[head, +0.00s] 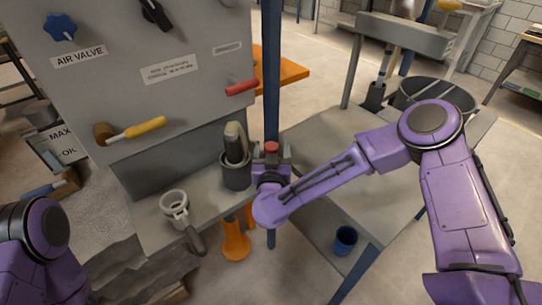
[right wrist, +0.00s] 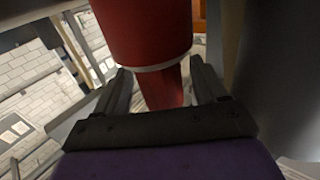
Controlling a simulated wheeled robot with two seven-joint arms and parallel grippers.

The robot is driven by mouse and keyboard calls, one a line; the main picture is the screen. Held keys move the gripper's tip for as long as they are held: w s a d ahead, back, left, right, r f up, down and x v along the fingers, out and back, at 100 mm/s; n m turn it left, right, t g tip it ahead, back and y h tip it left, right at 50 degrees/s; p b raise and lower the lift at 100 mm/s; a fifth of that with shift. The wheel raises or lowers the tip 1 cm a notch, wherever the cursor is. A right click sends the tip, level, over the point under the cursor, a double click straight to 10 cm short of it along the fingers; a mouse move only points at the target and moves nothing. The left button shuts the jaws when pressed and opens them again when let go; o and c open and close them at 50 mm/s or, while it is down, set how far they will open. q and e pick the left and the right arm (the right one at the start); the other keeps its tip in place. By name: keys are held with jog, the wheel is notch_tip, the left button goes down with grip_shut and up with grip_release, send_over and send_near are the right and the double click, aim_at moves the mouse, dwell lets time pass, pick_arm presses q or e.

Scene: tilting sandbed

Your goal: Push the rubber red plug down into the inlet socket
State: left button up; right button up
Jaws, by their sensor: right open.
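The red plug (head: 271,147) shows as a small red top at my right gripper (head: 271,160), at the edge of the grey shelf beside the blue post. In the right wrist view the red plug (right wrist: 142,30) is large, with a wide upper body, a pale rim and a narrower red lower part. My right gripper (right wrist: 162,88) is open, its two dark fingers on either side of the narrow part, with gaps visible. I cannot make out the inlet socket; the gripper and plug may hide it. My left gripper is out of view; only part of that arm shows.
A dark cup (head: 236,179) with an upright tool stands just left of the right gripper. A pale ring-shaped cup with a handle (head: 174,205) sits farther left on the shelf. The grey panel (head: 190,85) with a red lever (head: 241,88) rises behind. A blue post (head: 271,70) stands close by.

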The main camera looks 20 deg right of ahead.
jog(key=shift+a, duration=0.1)
jog(key=shift+c, duration=0.6)
jog(key=c, duration=1.1)
